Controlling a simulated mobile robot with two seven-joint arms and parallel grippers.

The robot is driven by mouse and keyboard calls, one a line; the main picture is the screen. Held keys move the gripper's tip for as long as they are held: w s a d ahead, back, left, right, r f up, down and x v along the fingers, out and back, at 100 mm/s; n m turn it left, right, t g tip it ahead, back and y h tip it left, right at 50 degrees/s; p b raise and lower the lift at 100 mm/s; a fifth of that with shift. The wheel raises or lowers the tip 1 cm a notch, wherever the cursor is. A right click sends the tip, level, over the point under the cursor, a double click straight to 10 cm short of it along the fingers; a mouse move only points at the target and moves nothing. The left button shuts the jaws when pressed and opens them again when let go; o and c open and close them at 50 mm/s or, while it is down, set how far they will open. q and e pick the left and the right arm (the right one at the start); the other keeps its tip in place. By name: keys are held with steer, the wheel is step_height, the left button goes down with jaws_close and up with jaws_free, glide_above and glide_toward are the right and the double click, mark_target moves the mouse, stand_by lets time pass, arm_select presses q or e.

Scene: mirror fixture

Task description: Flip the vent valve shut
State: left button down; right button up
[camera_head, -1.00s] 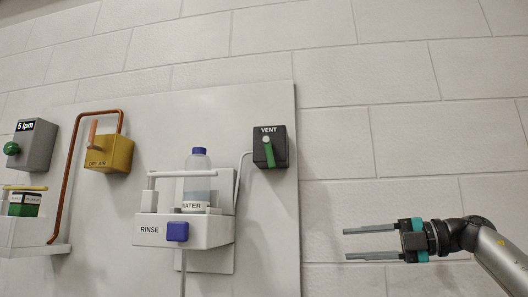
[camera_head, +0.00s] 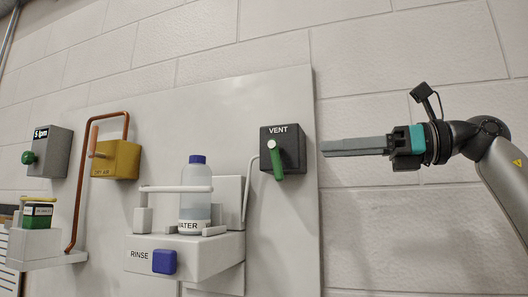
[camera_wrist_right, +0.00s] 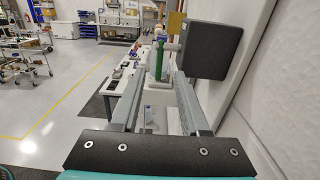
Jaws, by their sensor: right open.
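The vent valve is a black box (camera_head: 283,147) marked VENT on the right of the white panel. Its green lever (camera_head: 278,165) hangs down from a pale pivot, slightly tilted. My right gripper (camera_head: 322,148) is to the right of the box at about lever height, pointing left, empty. Its fingers overlap in the head view. In the right wrist view the gripper (camera_wrist_right: 157,78) shows its two fingers apart, with the green lever (camera_wrist_right: 158,62) ahead, in line with the gap. The black box (camera_wrist_right: 211,50) is right of the lever there. My left gripper is not in view.
Left of the valve are a rinse shelf (camera_head: 210,250) with a water bottle (camera_head: 195,190), a yellow dry air box (camera_head: 115,160) and a grey box with a green knob (camera_head: 50,152). The wall on the right is bare.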

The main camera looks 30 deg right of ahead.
mark_target(262, 155)
steer(key=p+x, duration=0.2)
steer(key=x, duration=1.1)
steer(key=shift+w+a, duration=0.15)
jaws_close()
